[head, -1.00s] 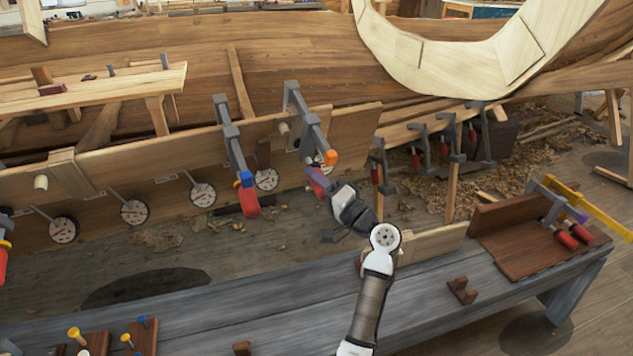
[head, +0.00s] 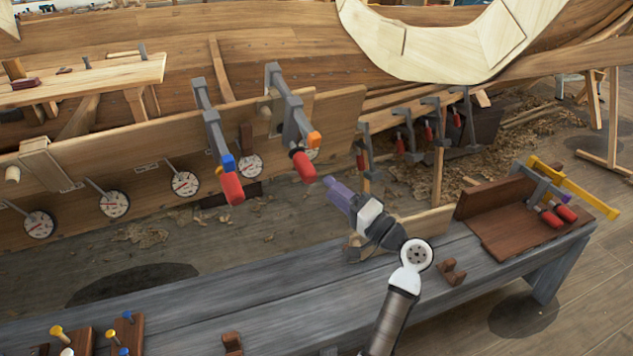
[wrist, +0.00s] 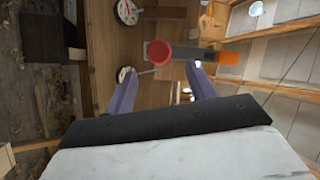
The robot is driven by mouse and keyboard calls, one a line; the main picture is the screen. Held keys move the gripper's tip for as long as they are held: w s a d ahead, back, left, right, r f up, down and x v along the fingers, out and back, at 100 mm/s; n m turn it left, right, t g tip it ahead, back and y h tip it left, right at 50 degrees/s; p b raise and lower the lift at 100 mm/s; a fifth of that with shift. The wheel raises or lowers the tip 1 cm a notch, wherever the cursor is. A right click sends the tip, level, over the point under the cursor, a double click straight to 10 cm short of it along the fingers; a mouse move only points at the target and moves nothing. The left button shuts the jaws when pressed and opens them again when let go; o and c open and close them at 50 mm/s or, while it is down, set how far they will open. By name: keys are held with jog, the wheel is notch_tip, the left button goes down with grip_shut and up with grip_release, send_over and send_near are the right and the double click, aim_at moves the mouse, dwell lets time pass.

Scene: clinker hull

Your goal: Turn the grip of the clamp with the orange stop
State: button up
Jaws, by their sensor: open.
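The clamp with the orange stop (head: 314,139) hangs on the upper edge of the hull plank, its grey bar slanting down toward me. Its red grip (head: 303,166) sticks out below the stop. In the wrist view the round end of the red grip (wrist: 159,53) lies ahead, between the lines of the two purple fingers, with the orange stop (wrist: 228,58) to its right. My gripper (head: 332,186) is open and empty, just below and right of the grip in the head view. The fingers appear apart from the grip.
A similar clamp with a blue stop (head: 228,162) and red grip hangs close on the left. Several dial gauges (head: 186,184) line the plank. The grey bench (head: 240,296) runs below my arm. A clamp with a yellow bar (head: 575,187) lies at its right end.

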jog(key=shift+v, duration=1.65)
jog(key=n+t+h+p, duration=0.2)
jog(key=n+h+p, duration=0.45)
jog(key=n, duration=0.25)
send_near(313, 178)
jog(key=p+x, duration=0.3)
jog(key=x, duration=0.8)
jog(key=shift+s+r, duration=0.1)
jog(key=shift+w+a+p, duration=0.3)
jog(key=shift+w+p, duration=0.05)
jog(key=shift+w, duration=0.2)
jog(key=c, duration=1)
jog(key=shift+g, duration=0.3)
